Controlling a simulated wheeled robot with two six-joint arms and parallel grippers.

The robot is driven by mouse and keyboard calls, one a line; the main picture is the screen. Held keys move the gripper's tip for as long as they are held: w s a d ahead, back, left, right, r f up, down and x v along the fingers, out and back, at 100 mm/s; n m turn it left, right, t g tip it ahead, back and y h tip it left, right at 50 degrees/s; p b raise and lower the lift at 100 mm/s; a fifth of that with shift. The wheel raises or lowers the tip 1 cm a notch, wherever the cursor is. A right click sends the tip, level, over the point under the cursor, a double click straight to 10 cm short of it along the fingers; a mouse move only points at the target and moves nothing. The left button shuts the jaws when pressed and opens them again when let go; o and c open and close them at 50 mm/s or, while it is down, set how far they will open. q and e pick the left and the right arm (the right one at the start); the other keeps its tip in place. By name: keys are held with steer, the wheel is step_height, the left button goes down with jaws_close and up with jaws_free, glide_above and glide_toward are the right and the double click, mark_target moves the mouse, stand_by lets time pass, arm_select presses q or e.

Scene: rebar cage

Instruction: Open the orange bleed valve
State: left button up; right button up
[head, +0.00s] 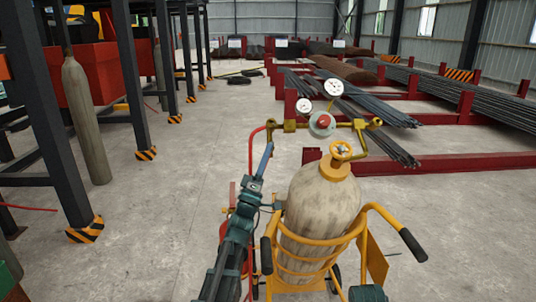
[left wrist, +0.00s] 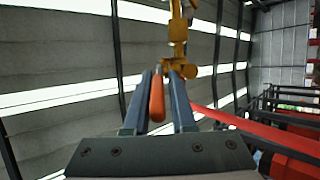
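The orange bleed valve handle (left wrist: 157,98) is a rounded lever hanging below a brass fitting (left wrist: 178,32) in the left wrist view. It lies between the two blue fingers of my left gripper (left wrist: 164,82), closer to the left finger, with a gap to the right finger. The left gripper is open around it. In the head view the left gripper (head: 266,156) points up just below the left end of the brass regulator assembly (head: 290,125); I cannot make out the orange handle there.
A tan gas cylinder (head: 322,208) stands in a yellow cart (head: 312,265) with black grips, right of my left arm. Two white gauges (head: 333,87) sit above the regulator. A red hose (head: 250,150) hangs beside the gripper. Rebar racks (head: 440,163) lie behind; open floor (head: 165,215) is at left.

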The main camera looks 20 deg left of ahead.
arm_select(q)
steer(key=b+v, duration=0.4)
steer(key=v, duration=0.2)
steer(key=shift+s+f, duration=0.15)
